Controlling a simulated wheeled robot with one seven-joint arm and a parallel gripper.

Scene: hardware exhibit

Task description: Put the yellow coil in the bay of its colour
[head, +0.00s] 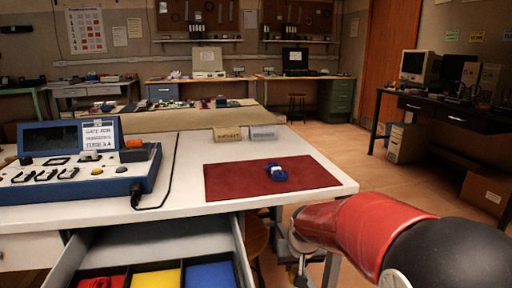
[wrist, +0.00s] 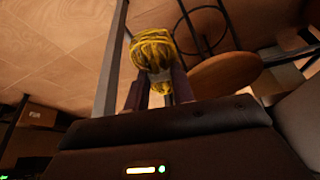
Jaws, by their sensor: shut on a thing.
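The yellow coil (wrist: 153,52) is a bundle of yellow strands. It shows in the wrist view, between the two fingers of my gripper (wrist: 158,92), which is shut on it. In the head view the coil cannot be made out; my red and black arm reaches in at the lower right, beside the table's right front corner. An open drawer (head: 238,252) below the table front has a red bay (head: 118,271), a yellow bay (head: 157,279) and a blue bay (head: 210,275). The yellow bay's visible part looks empty. A red item (head: 95,283) lies in the red bay.
A blue coil (head: 276,173) lies on a dark red mat (head: 228,183) on the white table (head: 198,203). A blue control console (head: 75,180) with a black cable stands at left. A round stool (wrist: 226,73) and a table leg (wrist: 112,60) are close to my gripper.

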